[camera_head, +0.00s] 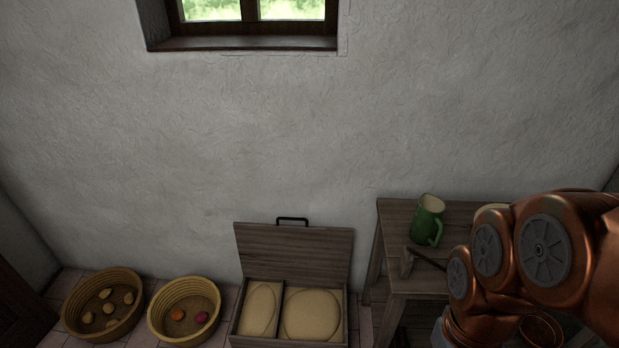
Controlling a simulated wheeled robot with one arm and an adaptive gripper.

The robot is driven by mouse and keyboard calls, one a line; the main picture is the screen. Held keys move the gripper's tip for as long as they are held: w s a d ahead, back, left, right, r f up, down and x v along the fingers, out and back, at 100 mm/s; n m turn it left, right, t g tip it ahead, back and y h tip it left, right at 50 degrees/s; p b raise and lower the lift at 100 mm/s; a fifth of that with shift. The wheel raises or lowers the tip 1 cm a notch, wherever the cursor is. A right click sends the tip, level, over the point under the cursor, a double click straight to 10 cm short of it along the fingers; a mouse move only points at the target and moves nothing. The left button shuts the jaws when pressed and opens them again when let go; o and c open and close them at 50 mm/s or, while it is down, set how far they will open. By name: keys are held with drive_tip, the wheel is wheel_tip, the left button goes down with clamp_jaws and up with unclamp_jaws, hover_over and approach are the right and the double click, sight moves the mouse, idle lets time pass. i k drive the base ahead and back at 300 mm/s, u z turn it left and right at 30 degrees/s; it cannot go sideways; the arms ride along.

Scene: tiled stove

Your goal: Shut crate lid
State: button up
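A wooden crate (278,341) stands on the floor against the wall, at the lower middle of the head view. Its lid (295,250) is up, leaning back towards the wall, with a dark handle (292,220) at its top edge. Inside are two compartments: a narrow left one and a wider right one, each holding a pale, rounded filling (312,314). My copper-coloured arm comes in from the right, in front of the table. My gripper itself does not show.
Two round yellow baskets (70,310) (155,322) stand on the tiled floor left of the crate, holding small round items. A wooden table (393,243) right of the crate bears a green jug (427,219) and a hammer-like tool (407,262).

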sight(299, 253)
drive_tip(key=u, duration=1.85)
drive_tip(key=i, duration=0.65)
drive_tip(key=z, duration=1.3)
